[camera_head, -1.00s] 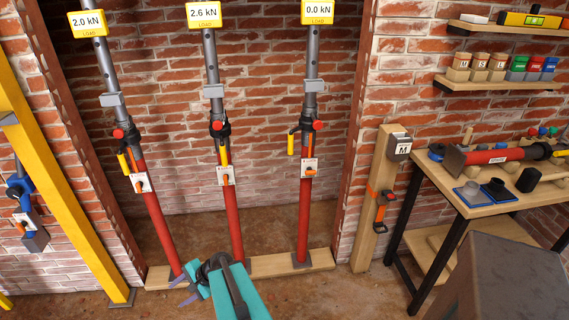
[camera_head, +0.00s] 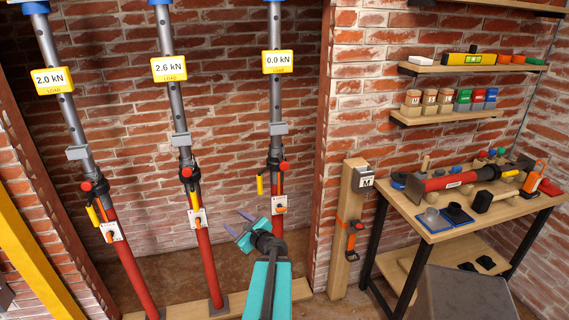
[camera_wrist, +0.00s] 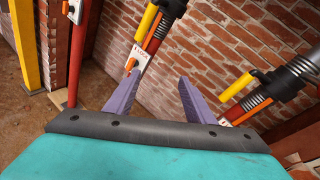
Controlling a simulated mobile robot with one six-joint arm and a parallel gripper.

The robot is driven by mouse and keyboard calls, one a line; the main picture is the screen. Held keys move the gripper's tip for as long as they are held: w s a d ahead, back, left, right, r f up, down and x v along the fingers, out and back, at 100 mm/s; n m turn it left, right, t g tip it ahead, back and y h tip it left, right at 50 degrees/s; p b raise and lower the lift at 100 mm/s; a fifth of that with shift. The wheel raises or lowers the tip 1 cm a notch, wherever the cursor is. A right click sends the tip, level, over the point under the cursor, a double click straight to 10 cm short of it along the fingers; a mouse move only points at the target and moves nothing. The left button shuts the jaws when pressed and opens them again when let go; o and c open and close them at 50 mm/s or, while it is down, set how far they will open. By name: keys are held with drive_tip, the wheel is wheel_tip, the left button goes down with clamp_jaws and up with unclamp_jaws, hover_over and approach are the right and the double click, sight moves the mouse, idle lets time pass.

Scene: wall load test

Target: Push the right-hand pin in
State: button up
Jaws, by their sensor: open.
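Three red-and-grey props stand against the brick wall. The right prop (camera_head: 276,110) has a red-knobbed pin (camera_head: 283,166), a yellow handle (camera_head: 260,185) and an orange lever on a white tag. Its display (camera_head: 278,61) reads 0.0 kN. How far the pin sits in is too small to tell. My gripper (camera_head: 236,222) is open and empty, low and left of the right prop in the head view, apart from the pin. In the wrist view my gripper (camera_wrist: 156,82) shows purple fingers spread apart; a prop stands beyond them and another at the right edge. No red knob is clear there.
The middle prop (camera_head: 181,110) reads 2.6 kN and the left prop (camera_head: 75,120) 2.0 kN. A wooden post (camera_head: 350,225) with an orange strap stands right of the bay. A workbench (camera_head: 440,225) with tools and shelves are further right.

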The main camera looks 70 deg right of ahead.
drive_tip(key=s+d+r+m+g+h+p, duration=0.1)
drive_tip(key=s+d+r+m+h, duration=0.2)
drive_tip(key=s, duration=0.6)
drive_tip(key=s+d+r+m+g+h+p, duration=0.2)
drive_tip(key=s+d+r+m+h, duration=0.1)
drive_tip(key=s+d+r+m, duration=0.3)
drive_tip(key=s+d+r, duration=0.2)
drive_tip(key=s+r, duration=0.2)
drive_tip(key=shift+s+h, duration=0.15)
drive_tip(key=shift+h, duration=0.25)
drive_tip(key=shift+w+d+b, duration=0.1)
drive_tip(key=shift+w+b, duration=0.2)
drive_tip(key=shift+b, duration=0.05)
